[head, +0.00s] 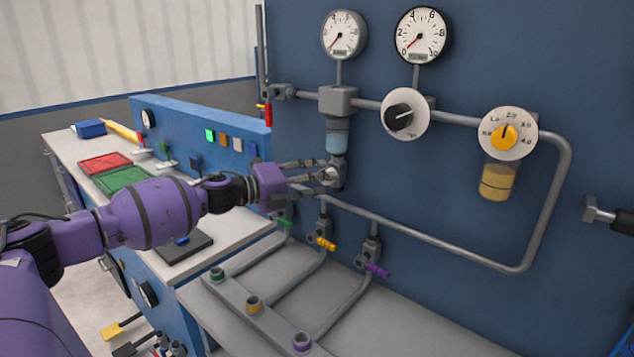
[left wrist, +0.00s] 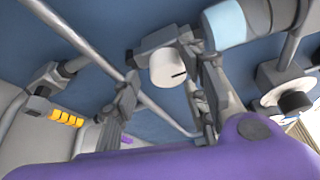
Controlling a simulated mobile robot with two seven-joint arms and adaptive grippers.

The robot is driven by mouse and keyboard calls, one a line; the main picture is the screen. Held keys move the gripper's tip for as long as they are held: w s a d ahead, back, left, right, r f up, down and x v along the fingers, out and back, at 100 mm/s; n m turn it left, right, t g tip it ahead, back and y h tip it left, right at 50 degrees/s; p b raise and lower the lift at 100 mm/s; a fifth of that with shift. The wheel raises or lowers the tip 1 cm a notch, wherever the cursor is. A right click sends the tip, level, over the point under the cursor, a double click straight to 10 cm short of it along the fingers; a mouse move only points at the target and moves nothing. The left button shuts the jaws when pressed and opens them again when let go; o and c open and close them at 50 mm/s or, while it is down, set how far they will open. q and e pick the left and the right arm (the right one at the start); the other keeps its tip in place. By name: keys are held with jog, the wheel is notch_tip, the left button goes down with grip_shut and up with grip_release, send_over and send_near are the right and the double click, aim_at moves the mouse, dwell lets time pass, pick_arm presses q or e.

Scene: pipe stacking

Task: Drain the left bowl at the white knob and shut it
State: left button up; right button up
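The left bowl (head: 337,142) holds pale blue liquid and hangs under a grey block on the upper pipe; it also shows in the left wrist view (left wrist: 226,26). The white knob (left wrist: 168,69), with a dark mark on its face, is below the bowl. In the head view the knob (head: 329,173) is partly behind the fingers. My left gripper (head: 318,176) is at the knob. In the left wrist view its fingers (left wrist: 162,78) stand apart, one on each side of the knob. I cannot tell whether they touch it.
The right bowl (head: 497,182) holds amber liquid under a yellow-knobbed dial (head: 505,135). A black knob (head: 399,117) is between the bowls. Below are taps with yellow (head: 326,243) and purple (head: 377,270) handles. A bench (head: 215,222) with red and green trays stands at left.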

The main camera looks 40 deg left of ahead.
pick_arm(q)
jog(key=v, duration=1.2)
jog(key=shift+f, duration=0.1)
dwell(5.5)
